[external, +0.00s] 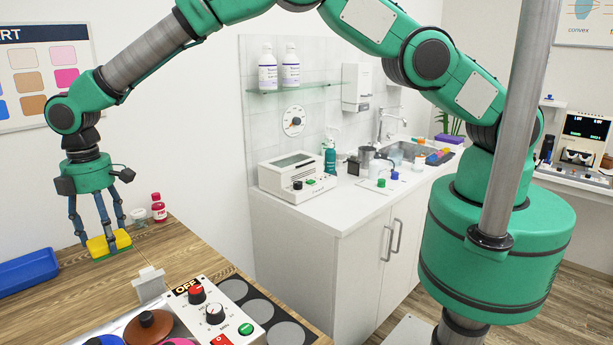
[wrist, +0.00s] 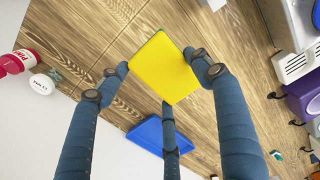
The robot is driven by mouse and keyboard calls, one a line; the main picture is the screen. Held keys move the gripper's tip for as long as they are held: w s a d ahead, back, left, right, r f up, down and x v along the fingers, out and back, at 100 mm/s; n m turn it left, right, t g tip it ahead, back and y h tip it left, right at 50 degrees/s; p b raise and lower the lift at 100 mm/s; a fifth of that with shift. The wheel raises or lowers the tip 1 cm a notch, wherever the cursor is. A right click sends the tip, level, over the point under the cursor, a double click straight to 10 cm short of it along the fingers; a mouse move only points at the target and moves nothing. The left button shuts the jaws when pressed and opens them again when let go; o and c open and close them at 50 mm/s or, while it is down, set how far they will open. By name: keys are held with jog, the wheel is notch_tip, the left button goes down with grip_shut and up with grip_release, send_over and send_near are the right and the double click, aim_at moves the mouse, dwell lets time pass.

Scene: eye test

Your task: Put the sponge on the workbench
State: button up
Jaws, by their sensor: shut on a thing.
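The sponge (external: 108,244) is a flat yellow block with a green underside. My gripper (external: 103,237) points down over the wooden workbench (external: 75,277), its three blue fingers closed around the sponge. In the wrist view the sponge (wrist: 163,68) shows its yellow top between the fingertips (wrist: 165,82). It is low over the bare wood of the workbench (wrist: 95,35); I cannot tell whether its underside touches the wood.
A blue tray (external: 27,271) lies left of the sponge. A red bottle (external: 158,208) and a small white-lidded jar (external: 139,216) stand behind it on the right. A control panel with knobs (external: 214,313) is at the front. A sink counter (external: 340,215) stands beyond.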

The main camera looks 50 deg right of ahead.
send_over(120, 282)
jog(key=shift+f, duration=3.1)
jog(key=shift+f, duration=1.9)
jog(key=shift+f, duration=0.15)
jog(key=o, duration=0.9)
jog(key=shift+c, duration=0.2)
jog(key=shift+r, duration=0.2)
jog(key=shift+r, duration=5.95)
